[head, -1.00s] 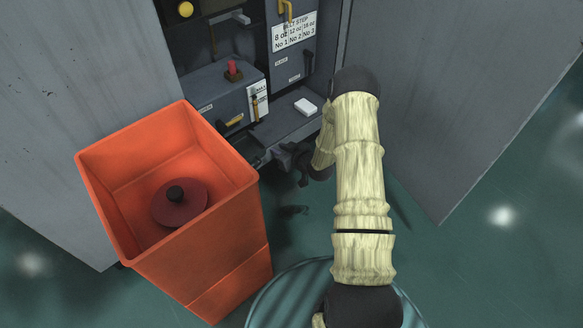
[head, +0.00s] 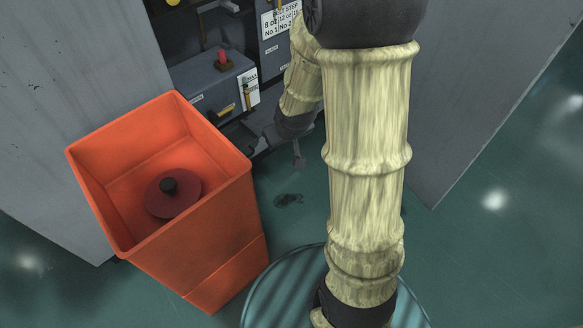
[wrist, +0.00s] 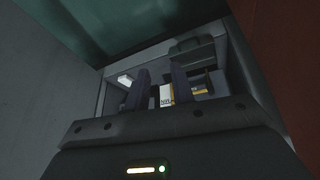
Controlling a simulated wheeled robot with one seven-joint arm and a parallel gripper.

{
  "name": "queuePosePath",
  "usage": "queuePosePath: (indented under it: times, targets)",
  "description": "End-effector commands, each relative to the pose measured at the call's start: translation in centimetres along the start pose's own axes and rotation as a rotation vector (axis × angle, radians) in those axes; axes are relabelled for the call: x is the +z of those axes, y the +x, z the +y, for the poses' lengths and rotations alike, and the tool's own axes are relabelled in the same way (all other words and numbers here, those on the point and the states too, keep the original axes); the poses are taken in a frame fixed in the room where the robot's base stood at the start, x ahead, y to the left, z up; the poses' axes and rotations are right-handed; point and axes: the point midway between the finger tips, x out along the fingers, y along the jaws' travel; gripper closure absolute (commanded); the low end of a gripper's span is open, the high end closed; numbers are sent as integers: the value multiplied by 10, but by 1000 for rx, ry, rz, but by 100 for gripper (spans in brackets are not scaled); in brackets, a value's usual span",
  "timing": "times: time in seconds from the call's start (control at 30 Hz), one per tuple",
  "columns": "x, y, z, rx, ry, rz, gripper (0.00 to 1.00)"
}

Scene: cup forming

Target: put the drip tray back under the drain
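I cannot pick out the drip tray for certain in either view. A small dark patch (head: 288,200) is on the green floor in front of the machine. A thin grey part (head: 299,160) hangs above it, below the end of my arm; I cannot tell whether it is the drain or part of my gripper. In the wrist view my gripper (wrist: 159,80) has its two dark fingers apart, with nothing seen between them but the machine behind. In the head view my arm largely hides the gripper.
An orange bin (head: 210,225) stands left of my arm, with a dark red knobbed disc (head: 185,187) inside. The grey machine (head: 205,85) has a red button (head: 222,57) and sits between grey panels. A white block (wrist: 125,79) shows in the wrist view. Floor at right is clear.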

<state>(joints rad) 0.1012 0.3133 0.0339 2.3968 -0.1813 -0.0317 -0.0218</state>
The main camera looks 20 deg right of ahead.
Motion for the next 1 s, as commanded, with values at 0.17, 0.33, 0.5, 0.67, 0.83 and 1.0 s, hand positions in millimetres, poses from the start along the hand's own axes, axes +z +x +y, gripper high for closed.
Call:
queuePosePath:
  times: [0.17, 0.33, 0.5, 0.67, 0.83, 1.0]
  targets:
    - [39, -49, -17, -4, 62, -106, 76]
    - [75, -83, -32, -22, 116, -196, 76]
    - [88, -94, -37, -32, 135, -232, 76]
    - [88, -93, -37, -32, 135, -232, 76]
    - [86, -97, -37, -32, 135, -231, 76]
    - [75, -119, -35, -31, 134, -230, 76]
